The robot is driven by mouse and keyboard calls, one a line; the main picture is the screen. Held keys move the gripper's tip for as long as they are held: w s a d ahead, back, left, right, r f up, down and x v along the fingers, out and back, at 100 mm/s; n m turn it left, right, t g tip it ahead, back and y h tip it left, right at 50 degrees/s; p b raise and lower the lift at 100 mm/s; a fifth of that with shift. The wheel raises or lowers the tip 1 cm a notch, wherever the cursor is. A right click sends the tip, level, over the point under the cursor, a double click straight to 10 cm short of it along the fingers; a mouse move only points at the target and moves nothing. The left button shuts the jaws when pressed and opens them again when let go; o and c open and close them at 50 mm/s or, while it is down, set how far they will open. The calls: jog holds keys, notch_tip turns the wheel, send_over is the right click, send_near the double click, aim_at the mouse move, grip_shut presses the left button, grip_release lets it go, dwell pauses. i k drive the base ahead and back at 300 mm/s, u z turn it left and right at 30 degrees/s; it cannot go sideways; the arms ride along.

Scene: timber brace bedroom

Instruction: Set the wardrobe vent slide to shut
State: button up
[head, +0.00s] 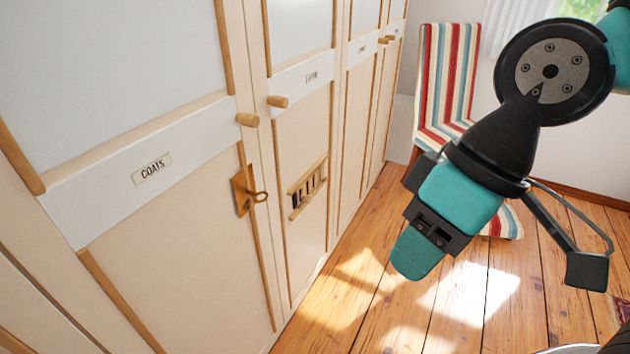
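The wardrobe vent slide (307,188) is a small wooden-framed panel low on the second wardrobe door, in the head view. Dark slots show between its pale bars, so it looks at least partly open; the exact slide position is too small to tell. My gripper (418,256), teal and black, hangs over the floor to the right of the vent, pointing down and clear of the doors. Its fingers overlap from this side, so I cannot tell whether they are apart. Nothing is seen held in it.
Wooden knobs (278,101) project from the doors. A striped chair (446,85) stands behind my arm. The wooden floor (345,300) before the vent is clear.

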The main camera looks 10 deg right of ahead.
aim_at(307, 199)
jog(key=k, duration=0.5)
jog(key=z, duration=0.8)
jog(key=i, duration=1.25)
jog(key=u, duration=0.3)
